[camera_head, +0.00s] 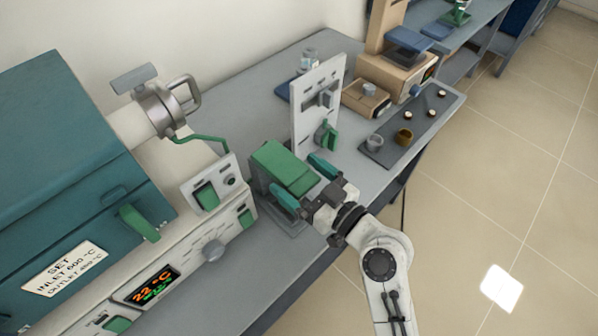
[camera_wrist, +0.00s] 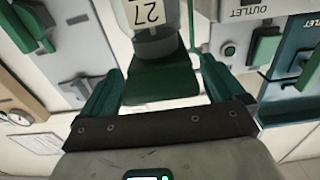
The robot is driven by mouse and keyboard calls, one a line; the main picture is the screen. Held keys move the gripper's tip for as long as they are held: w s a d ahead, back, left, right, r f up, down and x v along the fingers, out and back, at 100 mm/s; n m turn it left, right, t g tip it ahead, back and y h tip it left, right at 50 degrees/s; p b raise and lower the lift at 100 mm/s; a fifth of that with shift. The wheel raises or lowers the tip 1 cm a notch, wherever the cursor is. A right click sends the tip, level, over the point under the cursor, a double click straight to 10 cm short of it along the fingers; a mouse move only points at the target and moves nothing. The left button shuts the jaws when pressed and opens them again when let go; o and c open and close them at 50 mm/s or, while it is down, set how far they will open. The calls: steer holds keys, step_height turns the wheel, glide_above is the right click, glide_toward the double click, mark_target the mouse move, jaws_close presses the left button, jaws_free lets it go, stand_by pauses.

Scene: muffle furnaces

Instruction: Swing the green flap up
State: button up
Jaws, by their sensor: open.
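The green flap (camera_head: 283,166) is a broad green plate on top of a small dark grey box on the bench, at the front of the teal furnace. It lies roughly flat and looks lowered. My gripper (camera_head: 304,181) has green fingers, spread apart, reaching towards the flap's near edge. In the wrist view the flap (camera_wrist: 160,80) shows between my open fingers (camera_wrist: 160,88). Nothing is held. Whether a finger touches the flap I cannot tell. A clear vessel labelled 27 (camera_wrist: 148,15) shows just beyond the flap in the wrist view.
The teal furnace (camera_head: 60,130) with its control panel stands left of the flap. A white upright panel with a green lever (camera_head: 318,105) stands close behind to the right. A dark tray with small cups (camera_head: 385,150) lies farther right. The bench's front edge runs below my wrist.

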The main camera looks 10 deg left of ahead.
steer(key=shift+w+a, duration=0.15)
steer(key=shift+a, duration=0.1)
steer(key=shift+c, duration=0.4)
